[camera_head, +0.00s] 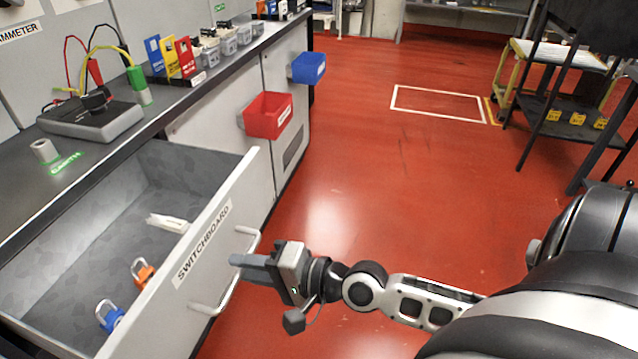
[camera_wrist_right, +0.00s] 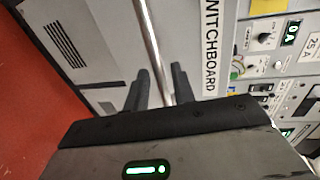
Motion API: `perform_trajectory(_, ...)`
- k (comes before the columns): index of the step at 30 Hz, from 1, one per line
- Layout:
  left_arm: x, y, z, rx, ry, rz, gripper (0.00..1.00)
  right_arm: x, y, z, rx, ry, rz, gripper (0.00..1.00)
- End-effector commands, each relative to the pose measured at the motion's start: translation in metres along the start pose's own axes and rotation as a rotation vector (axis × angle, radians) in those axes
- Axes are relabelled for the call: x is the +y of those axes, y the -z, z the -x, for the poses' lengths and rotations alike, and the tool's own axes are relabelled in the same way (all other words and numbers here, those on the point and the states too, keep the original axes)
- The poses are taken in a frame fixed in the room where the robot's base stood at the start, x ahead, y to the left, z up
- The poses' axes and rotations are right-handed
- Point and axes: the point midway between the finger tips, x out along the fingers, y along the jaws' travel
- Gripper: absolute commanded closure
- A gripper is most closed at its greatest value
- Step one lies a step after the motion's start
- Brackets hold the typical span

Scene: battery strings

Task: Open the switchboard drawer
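The switchboard drawer (camera_head: 213,240) stands pulled well out of the bench on the left, its inside showing from above. Its front carries a SWITCHBOARD label and a metal bar handle (camera_head: 224,290). My right gripper (camera_head: 243,264) is at the handle, with its fingers pointing left toward the drawer front. In the right wrist view, the handle bar (camera_wrist_right: 151,35) runs between the two fingers (camera_wrist_right: 159,88), which stand apart with a small gap beside the bar. Whether a finger touches the bar is hard to tell. My left gripper is not in view.
Inside the drawer lie an orange padlock (camera_head: 143,271), a blue padlock (camera_head: 110,317) and a pale object (camera_head: 170,223). A red bin (camera_head: 268,116) and a blue bin (camera_head: 309,68) hang on the bench front. The red floor (camera_head: 400,190) to the right is clear.

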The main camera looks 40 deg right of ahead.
Motion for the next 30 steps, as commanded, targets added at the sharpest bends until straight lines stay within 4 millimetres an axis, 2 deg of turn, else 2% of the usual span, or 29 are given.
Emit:
perform_trajectory(9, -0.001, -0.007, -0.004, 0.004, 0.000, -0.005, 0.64, 0.004, -0.002, 0.069, -0.009, -0.010, 0.003, 0.75)
perform_trajectory(15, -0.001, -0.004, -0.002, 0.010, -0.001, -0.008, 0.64, 0.002, -0.002, 0.103, -0.007, -0.012, 0.001, 0.75)
perform_trajectory(24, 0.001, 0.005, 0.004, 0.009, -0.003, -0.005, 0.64, -0.001, -0.001, 0.138, -0.002, -0.008, -0.002, 0.75)
perform_trajectory(30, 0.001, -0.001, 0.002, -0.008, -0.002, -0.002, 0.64, -0.001, -0.001, 0.146, -0.003, -0.003, -0.002, 0.75)
